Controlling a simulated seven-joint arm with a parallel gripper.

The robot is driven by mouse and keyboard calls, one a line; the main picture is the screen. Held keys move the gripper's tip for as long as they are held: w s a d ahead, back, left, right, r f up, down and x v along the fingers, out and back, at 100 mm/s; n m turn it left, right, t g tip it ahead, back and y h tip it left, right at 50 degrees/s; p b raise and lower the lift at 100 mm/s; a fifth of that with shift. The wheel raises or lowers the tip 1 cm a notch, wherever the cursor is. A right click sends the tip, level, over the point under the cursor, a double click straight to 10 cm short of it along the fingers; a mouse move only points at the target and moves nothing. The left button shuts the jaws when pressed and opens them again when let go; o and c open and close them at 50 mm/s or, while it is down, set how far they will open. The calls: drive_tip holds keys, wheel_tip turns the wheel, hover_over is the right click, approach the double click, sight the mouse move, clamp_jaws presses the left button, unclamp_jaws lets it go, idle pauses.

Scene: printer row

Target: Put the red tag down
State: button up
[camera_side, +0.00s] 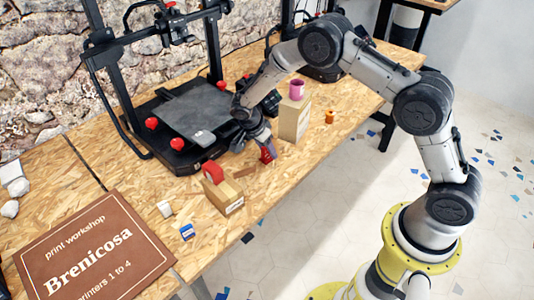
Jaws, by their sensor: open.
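My gripper (265,146) points down over the table, right of the printer bed, with its jaws open. A small red piece, which looks like the red tag (267,154), is right at the fingertips, close to the wooden table top (165,190). It is too small to tell whether it touches the fingers or rests fully on the table.
A wooden block (226,198) with a red rounded piece (213,172) stands to the left. A tan box (294,120) carrying a pink mug (297,89) is at right, near an orange spool (330,116). The black printer (185,150) is behind. A blue-and-white item (187,232) lies in front.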

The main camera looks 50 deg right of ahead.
drive_tip(key=shift+d+f, duration=0.1)
drive_tip(key=shift+f, duration=0.1)
clamp_jaws()
drive_tip(key=shift+r, duration=0.2)
